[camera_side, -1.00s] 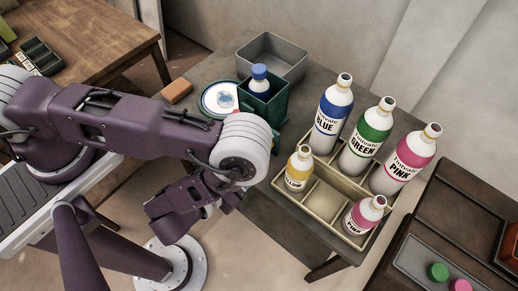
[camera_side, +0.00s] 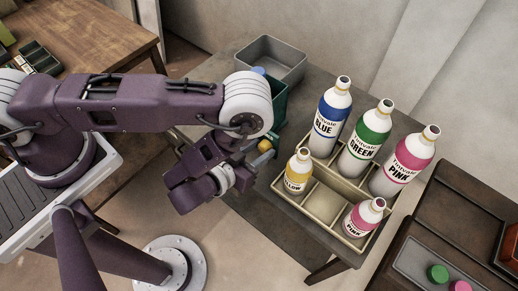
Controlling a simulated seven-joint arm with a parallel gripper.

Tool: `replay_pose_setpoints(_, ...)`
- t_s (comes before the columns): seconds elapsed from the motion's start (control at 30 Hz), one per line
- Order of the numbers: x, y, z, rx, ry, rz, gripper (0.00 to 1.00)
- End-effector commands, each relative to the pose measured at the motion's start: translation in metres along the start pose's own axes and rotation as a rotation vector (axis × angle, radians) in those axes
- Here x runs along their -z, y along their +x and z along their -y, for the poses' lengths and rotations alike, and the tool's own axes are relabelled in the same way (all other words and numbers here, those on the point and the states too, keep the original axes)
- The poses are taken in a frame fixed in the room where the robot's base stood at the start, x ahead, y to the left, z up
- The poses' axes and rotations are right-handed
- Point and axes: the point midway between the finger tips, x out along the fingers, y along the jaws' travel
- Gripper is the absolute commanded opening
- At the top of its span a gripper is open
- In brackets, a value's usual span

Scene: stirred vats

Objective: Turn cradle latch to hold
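The dark green cradle (camera_side: 276,103) stands on the table behind my arm, and my arm covers most of it. The blue cap (camera_side: 258,71) of the bottle inside it just shows above my wrist. A small yellow piece (camera_side: 265,146) shows below the cradle, close to my gripper; I cannot tell whether it is the latch. My gripper (camera_side: 243,178) is in front of the cradle, left of the bottle rack. Its fingers are too small and dark to show whether they are open or touching anything.
A grey bin (camera_side: 272,58) stands behind the cradle. A divided rack (camera_side: 323,203) to the right holds blue (camera_side: 328,118), green (camera_side: 365,138), pink (camera_side: 404,162) and small yellow (camera_side: 297,173) and pink (camera_side: 362,218) bottles. One rack compartment is empty.

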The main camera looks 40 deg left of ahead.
Motion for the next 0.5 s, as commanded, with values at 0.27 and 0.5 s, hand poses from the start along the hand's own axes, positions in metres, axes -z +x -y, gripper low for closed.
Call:
replay_pose_setpoints(0.27,0.0000,-0.0002,-0.0002,0.000,0.001,0.000,0.00)
replay_pose_setpoints(0.5,0.0001,-0.0005,-0.0014,0.017,0.045,0.000,0.00)
